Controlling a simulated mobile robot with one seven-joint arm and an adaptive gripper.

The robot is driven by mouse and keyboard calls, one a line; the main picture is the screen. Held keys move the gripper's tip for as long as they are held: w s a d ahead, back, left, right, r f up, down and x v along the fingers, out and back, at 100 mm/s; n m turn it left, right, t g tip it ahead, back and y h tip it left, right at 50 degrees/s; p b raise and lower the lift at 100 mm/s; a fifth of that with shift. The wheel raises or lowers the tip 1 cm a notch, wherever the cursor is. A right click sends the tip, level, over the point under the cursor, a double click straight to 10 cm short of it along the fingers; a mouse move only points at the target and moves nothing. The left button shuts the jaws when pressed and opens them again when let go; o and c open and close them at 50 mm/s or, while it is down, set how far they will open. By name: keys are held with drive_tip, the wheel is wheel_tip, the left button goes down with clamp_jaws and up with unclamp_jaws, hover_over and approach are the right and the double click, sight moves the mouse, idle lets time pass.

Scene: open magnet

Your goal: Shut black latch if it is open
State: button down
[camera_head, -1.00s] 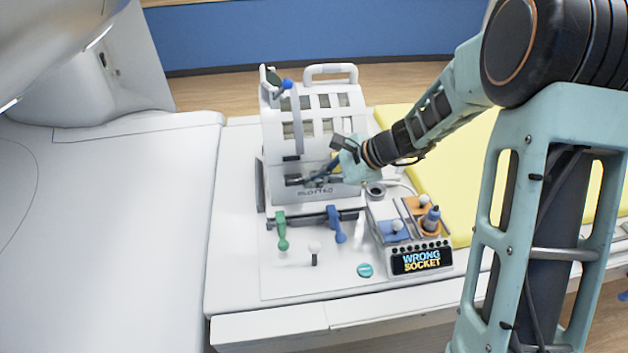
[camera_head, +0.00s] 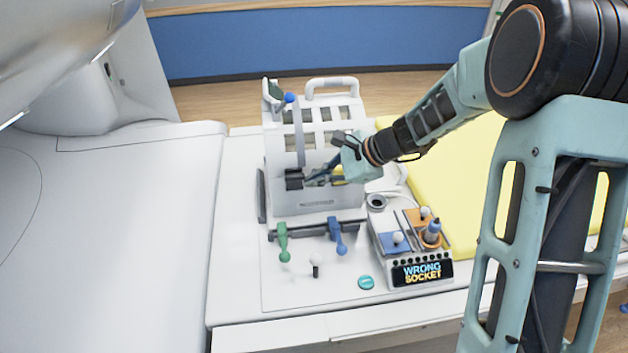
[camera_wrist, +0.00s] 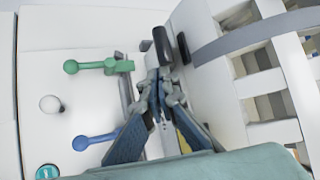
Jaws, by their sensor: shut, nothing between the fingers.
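The black latch (camera_head: 294,181) is on the front of the white slatted coil housing (camera_head: 318,202), below the lower end of a grey strap. In the wrist view it shows as a dark flap (camera_wrist: 162,46) beside a second black piece (camera_wrist: 183,48), with a narrow gap between them. I cannot tell whether it is fully closed. My gripper (camera_head: 309,180) is shut and empty, its fingertips just right of the latch. In the wrist view the fingertips (camera_wrist: 158,74) are close to the flap's end; contact is unclear.
A green lever (camera_head: 283,243) and a blue lever (camera_head: 337,237) stand in front of the housing, near a white-knobbed post (camera_head: 316,265) and a teal button (camera_head: 366,282). A box with a "WRONG SOCKET" display (camera_head: 422,272) is at right. The bed at left (camera_head: 100,230) is clear.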

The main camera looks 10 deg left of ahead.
drive_tip(key=shift+s+a+r, duration=0.1)
drive_tip(key=shift+a+r, duration=0.1)
drive_tip(key=shift+r, duration=0.2)
drive_tip(key=v, duration=1.2)
drive_tip(key=shift+d+f, duration=0.15)
drive_tip(key=shift+d, duration=0.15)
